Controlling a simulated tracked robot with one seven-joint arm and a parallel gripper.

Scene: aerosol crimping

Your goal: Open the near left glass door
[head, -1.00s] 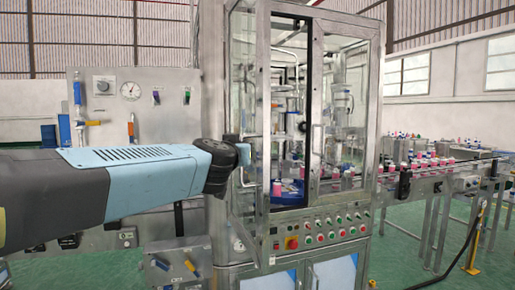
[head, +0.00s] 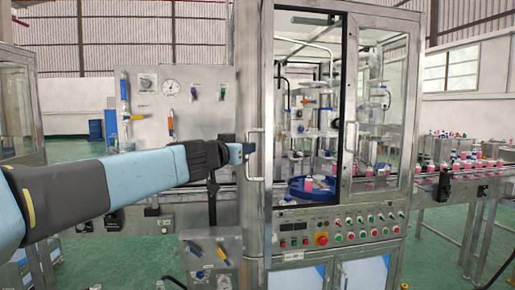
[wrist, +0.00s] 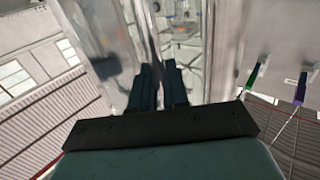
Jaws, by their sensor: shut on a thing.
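The near left glass door (head: 267,60) of the crimping machine stands swung out, seen almost edge-on at the left of the cabinet opening. Its upright metal handle (head: 255,168) is on the side facing me. My gripper (head: 247,150) is at the handle's upper part and shut on it. In the wrist view my two dark fingers (wrist: 159,84) point at the door's metal and glass; the handle between them is hard to make out. Through the opening I see the blue turntable (head: 311,190) and steel fittings.
The right glass door (head: 380,110) is shut, with its own handle (head: 350,150). Below is a button panel (head: 340,228). A grey gauge panel (head: 185,110) stands behind my arm, with a lower control box (head: 212,255). A conveyor (head: 465,178) runs right.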

